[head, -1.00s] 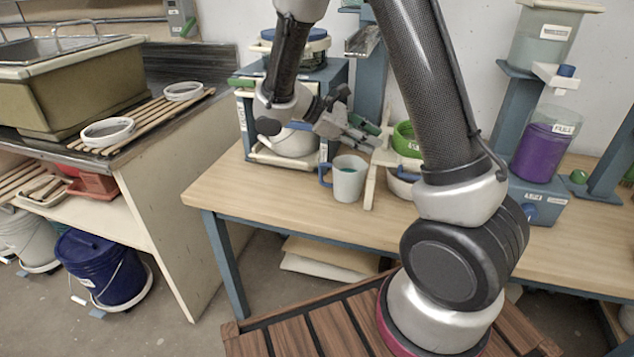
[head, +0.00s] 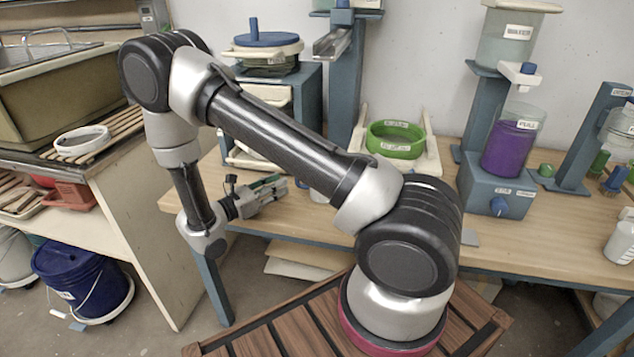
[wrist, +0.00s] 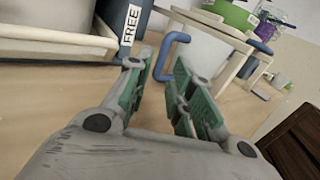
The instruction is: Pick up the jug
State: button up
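The jug is a pale, whitish vessel with a blue handle. In the wrist view its body (wrist: 203,52) stands just past my fingertips, and its blue handle (wrist: 176,38) faces me. The handle's lower end shows in the gap between the fingers, and I cannot tell whether they touch it. In the head view my arm hides most of the jug. My gripper (wrist: 160,80) is open with green pads on both fingers; in the head view the gripper (head: 278,187) is low over the table's front left part.
The wooden table (head: 515,240) carries a blue stand marked FREE (wrist: 125,28) on the left. A green sieve (head: 396,140) on a pale frame stands right of the jug. A purple-filled cylinder (head: 508,147) is farther right. A blue bucket (head: 82,270) is on the floor.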

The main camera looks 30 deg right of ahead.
jog(key=d, duration=0.5)
jog(key=w+d, duration=0.1)
jog(key=d, duration=0.1)
jog(key=shift+w+d, duration=0.1)
jog(key=shift+d, duration=0.15)
grip_shut()
